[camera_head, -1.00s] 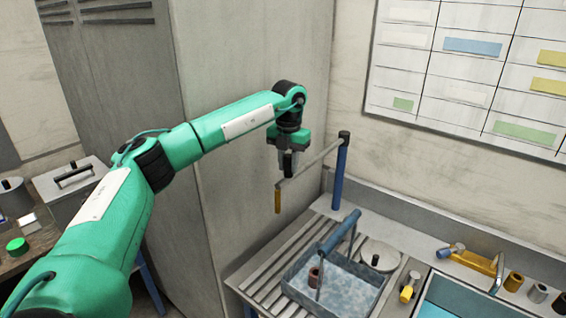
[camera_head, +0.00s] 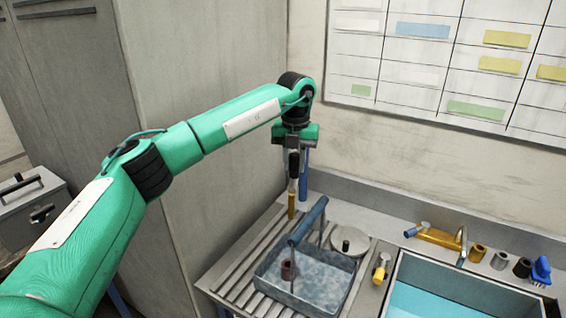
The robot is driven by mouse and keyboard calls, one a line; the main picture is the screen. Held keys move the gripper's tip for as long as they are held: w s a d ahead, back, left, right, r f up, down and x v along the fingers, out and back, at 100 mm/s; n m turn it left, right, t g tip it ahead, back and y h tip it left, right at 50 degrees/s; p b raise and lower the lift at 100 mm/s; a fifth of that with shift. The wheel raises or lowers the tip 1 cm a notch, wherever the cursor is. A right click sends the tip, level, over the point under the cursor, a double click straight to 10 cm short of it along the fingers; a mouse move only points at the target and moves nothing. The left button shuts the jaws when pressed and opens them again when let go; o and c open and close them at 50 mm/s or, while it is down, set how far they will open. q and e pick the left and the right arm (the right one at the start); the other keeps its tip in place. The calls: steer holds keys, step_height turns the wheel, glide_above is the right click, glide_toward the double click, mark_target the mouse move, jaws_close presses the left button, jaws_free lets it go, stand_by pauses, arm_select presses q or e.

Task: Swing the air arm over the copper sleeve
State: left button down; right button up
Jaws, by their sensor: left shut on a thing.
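The air arm's blue post (camera_head: 304,178) stands behind the slatted bench, mostly hidden by my left gripper. The arm's bar is seen nearly end-on, and its brass tip (camera_head: 291,206) hangs down just below the gripper. My left gripper (camera_head: 293,180) is shut on the air arm near that tip. The copper sleeve (camera_head: 288,270) stands upright in a grey-blue tray (camera_head: 330,294) with a blue handle (camera_head: 308,222). The tip appears above the sleeve in the picture; I cannot tell whether it is directly over it. My right gripper is not in view.
A round lid (camera_head: 350,242) with a black knob sits behind the tray. A yellow-and-white fitting (camera_head: 380,270) lies right of it. A basin of blue liquid (camera_head: 440,303) is at the lower right, with a tap (camera_head: 461,247) and several small cylinders behind.

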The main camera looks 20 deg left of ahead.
arm_select(q)
steer(key=shift+a, duration=0.1)
steer(key=c, duration=1.2)
jaws_free()
steer(key=shift+o, duration=0.2)
steer(key=shift+r+b, duration=0.4)
steer(key=shift+r, duration=0.15)
step_height(320, 180, up, 13)
steer(key=b, duration=0.3)
steer(key=shift+b, duration=0.35)
steer(key=shift+s+f, duration=0.1)
steer(key=shift+f, duration=0.15)
